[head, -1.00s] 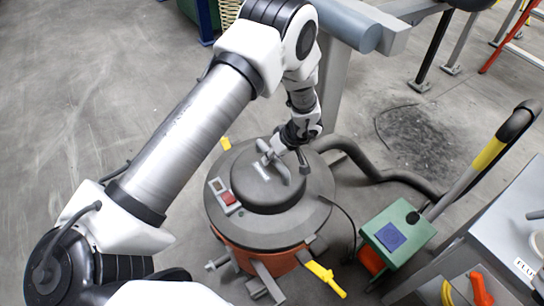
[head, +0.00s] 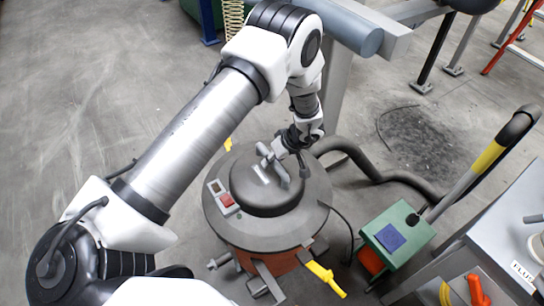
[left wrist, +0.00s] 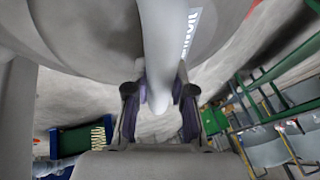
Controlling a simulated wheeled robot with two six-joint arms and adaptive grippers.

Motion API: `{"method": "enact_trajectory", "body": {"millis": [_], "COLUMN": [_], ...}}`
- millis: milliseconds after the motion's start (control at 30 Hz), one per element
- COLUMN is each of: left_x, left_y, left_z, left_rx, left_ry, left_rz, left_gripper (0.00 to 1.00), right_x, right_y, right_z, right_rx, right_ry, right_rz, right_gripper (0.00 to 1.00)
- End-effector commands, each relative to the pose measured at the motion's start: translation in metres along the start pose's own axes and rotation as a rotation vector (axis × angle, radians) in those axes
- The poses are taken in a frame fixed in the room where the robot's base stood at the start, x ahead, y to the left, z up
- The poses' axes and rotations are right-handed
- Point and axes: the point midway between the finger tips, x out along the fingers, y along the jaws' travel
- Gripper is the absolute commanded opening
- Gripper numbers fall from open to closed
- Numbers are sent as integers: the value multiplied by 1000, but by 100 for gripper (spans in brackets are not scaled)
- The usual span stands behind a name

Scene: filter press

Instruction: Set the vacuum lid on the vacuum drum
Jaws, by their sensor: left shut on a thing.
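The vacuum lid (head: 315,212) is a dark grey disc with a raised dome, a bar handle and a red switch on its left. It is over the orange vacuum drum (head: 272,264), whose front wall shows below the rim. I cannot tell whether the lid touches the drum or hangs just above it. My left gripper (head: 285,158) is shut on the lid's handle at the far side of the dome. In the left wrist view the handle (left wrist: 160,40) runs between the two fingers (left wrist: 160,94). The drum's top edge is hidden. My right gripper is out of view.
A yellow latch (head: 325,279) sticks out at the drum's front right. A dark hose (head: 375,172) runs behind to the right. A green box (head: 398,235) and a grey cabinet (head: 505,225) stand on the right. The floor at left is open.

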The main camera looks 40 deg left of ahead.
Motion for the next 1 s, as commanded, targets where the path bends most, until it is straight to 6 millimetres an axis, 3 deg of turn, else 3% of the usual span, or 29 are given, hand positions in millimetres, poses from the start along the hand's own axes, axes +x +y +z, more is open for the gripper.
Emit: {"method": "enact_trajectory", "body": {"millis": [1000], "left_x": [-3], "left_y": [7], "left_z": [-2], "left_rx": [2], "left_ry": [2], "left_rz": [-5], "left_gripper": [0], "right_x": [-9], "right_y": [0], "right_z": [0], "right_rx": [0], "right_ry": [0], "right_rz": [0], "right_gripper": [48]}}
